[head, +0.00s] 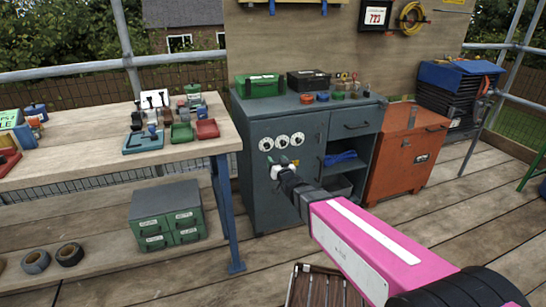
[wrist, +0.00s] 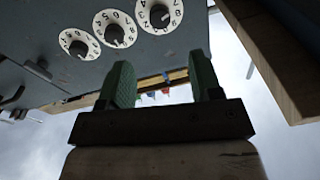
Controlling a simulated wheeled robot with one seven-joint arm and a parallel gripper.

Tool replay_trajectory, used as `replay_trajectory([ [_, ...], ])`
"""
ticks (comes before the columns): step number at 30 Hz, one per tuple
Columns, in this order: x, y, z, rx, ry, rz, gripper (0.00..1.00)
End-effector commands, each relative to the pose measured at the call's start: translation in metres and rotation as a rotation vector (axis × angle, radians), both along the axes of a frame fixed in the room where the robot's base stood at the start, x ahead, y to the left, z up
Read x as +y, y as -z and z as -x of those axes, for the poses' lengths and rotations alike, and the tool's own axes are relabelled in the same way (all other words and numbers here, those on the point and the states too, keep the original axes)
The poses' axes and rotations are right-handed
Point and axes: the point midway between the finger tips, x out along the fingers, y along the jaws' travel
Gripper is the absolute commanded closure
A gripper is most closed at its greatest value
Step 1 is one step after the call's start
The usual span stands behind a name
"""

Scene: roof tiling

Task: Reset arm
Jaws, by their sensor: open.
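My arm reaches from the lower right of the head view toward a grey-blue cabinet (head: 255,190). My gripper (head: 282,164) is in front of the cabinet's door, just below its three white dials (head: 282,142). In the wrist view my gripper (wrist: 160,85) shows two green fingers spread apart with nothing between them. The dials (wrist: 115,28) appear there above the fingers, with dark knobs and numbers. The wrist picture looks turned over, with sky at the bottom. The head view does not show whether the fingers touch the door.
A wooden workbench (head: 90,160) with trays and tools stands at the left. A green drawer box (head: 167,215) sits on its lower shelf. An orange cabinet (head: 405,155) stands right of the grey-blue one. A slatted wooden item (head: 318,288) lies near my arm. Deck boards (head: 270,250) show in front.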

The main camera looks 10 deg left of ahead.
Motion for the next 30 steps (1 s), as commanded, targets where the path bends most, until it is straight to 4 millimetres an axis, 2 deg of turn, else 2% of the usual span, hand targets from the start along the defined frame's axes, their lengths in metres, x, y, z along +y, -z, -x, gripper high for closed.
replay_trajectory([
  [3, -0.004, 0.001, 0.006, 0.000, 0.000, 0.000, 0.41],
  [12, -0.005, 0.001, 0.004, 0.004, 0.003, 0.004, 0.41],
  [16, -0.023, 0.008, -0.002, 0.053, 0.039, 0.039, 0.41],
  [20, -0.064, 0.024, -0.011, 0.170, 0.113, 0.120, 0.41],
  [24, -0.123, 0.049, -0.014, 0.352, 0.206, 0.231, 0.41],
  [30, -0.213, 0.082, 0.006, 0.660, 0.313, 0.381, 0.41],
])
